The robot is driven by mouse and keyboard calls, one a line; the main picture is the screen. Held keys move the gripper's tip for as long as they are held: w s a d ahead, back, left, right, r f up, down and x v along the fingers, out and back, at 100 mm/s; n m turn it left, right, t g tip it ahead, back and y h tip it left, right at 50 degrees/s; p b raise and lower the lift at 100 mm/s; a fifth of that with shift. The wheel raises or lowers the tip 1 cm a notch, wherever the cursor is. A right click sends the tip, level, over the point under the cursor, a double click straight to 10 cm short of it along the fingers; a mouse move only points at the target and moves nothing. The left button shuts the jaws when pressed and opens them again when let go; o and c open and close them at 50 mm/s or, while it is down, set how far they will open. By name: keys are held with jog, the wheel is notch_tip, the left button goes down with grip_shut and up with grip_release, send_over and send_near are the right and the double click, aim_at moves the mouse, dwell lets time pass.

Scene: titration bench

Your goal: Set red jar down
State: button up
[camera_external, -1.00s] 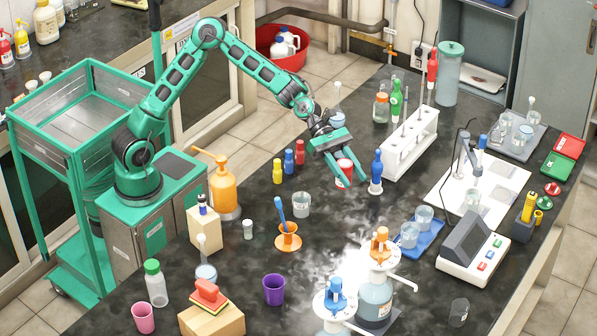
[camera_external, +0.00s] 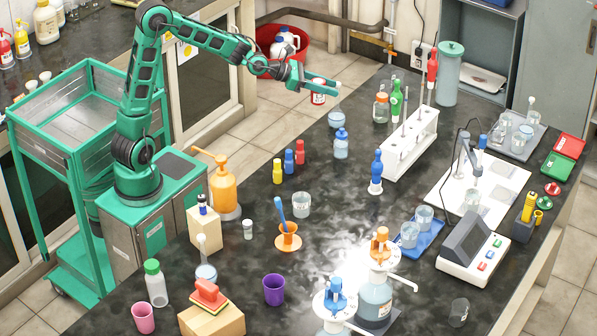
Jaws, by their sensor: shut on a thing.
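The red jar (camera_external: 318,97) is a small jar with a red and white body. My gripper (camera_external: 318,88) is shut on it, reaching to the right with the jar held between its fingers. The jar appears raised in the air near the bench's far left edge, to the upper left of a round flask (camera_external: 336,117). The black bench top (camera_external: 345,210) lies below and in front of it.
A white rack (camera_external: 410,145) is to the right. Blue (camera_external: 288,160), red (camera_external: 300,152) and yellow (camera_external: 277,171) small bottles stand left. The middle of the bench is fairly clear.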

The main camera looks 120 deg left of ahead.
jog(key=shift+s+a+r, duration=0.15)
jog(key=shift+s+a, duration=0.15)
jog(key=shift+s, duration=0.35)
jog(key=shift+w+d+g, duration=0.1)
jog(key=shift+g, duration=0.2)
jog(key=shift+r, duration=0.1)
